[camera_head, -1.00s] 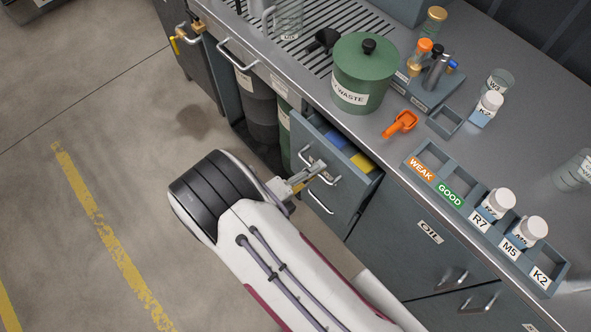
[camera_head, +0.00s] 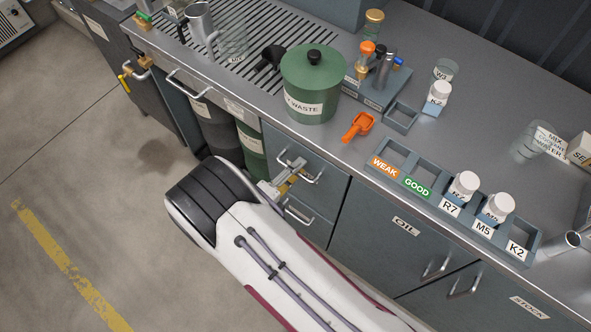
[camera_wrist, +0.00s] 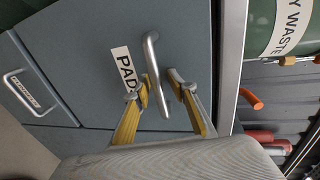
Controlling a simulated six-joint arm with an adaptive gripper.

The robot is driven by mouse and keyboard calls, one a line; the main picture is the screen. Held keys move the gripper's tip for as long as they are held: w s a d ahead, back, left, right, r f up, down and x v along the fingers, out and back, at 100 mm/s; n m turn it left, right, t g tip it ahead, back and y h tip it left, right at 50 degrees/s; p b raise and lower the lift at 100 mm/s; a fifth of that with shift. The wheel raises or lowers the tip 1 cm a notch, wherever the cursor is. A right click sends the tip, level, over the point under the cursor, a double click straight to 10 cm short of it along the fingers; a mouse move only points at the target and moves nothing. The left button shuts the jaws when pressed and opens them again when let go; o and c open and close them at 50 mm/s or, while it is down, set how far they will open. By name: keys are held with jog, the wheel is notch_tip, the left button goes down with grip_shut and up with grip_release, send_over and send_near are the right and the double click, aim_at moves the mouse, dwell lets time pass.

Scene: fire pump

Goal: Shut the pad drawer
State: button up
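The pad drawer (camera_head: 283,143) is the blue-grey top drawer under the counter. Its front looks flush with the cabinet face, and no opening shows above it. In the wrist view the drawer front (camera_wrist: 85,50) fills the left and middle, with its "PAD" label (camera_wrist: 123,70) partly behind a finger. My gripper (camera_head: 287,172) is at the drawer's handle. In the wrist view my gripper (camera_wrist: 161,91) has its two yellow-padded fingers apart, one on each side of the metal bar handle (camera_wrist: 153,65). The left finger is close to the bar; contact cannot be told.
A second drawer with a handle (camera_head: 299,214) lies below. The OIL cabinet (camera_head: 385,245) is to the right. The counter above holds a green waste bin (camera_head: 313,85), an orange scoop (camera_head: 358,127) and a labelled rack (camera_head: 425,165). Open floor (camera_head: 90,180) is at left.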

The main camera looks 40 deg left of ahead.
jog(key=shift+s, duration=0.15)
jog(key=v, duration=1.2)
dwell(0.3)
jog(key=shift+f, duration=0.1)
dwell(0.6)
